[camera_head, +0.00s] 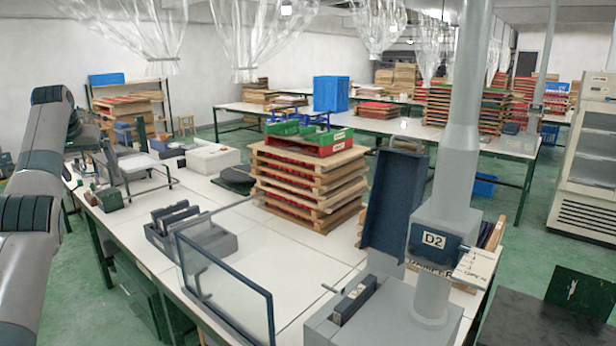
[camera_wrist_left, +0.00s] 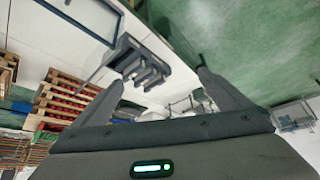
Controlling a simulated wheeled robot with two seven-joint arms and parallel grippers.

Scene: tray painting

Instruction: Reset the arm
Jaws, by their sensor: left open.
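My left arm comes in along the left edge of the head view and bends at the top. Its dark gripper end (camera_head: 98,148) is partly hidden and hard to separate from the things behind it, near the table's left end. In the left wrist view my left gripper (camera_wrist_left: 160,80) shows two dark fingers spread wide apart with nothing held between them. A grey slotted holder (camera_wrist_left: 143,68) shows beyond the fingers, apart from them. The same holder (camera_head: 190,233) stands on the white table in the head view. My right gripper is not in view.
A stack of wooden trays (camera_head: 308,190) with green and red boxes on top stands mid-table. A glass screen (camera_head: 225,290) stands at the front edge. A grey post labelled D2 (camera_head: 433,240) and a dark blue upright panel (camera_head: 393,205) stand at right. White tabletop (camera_head: 290,262) is bare between them.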

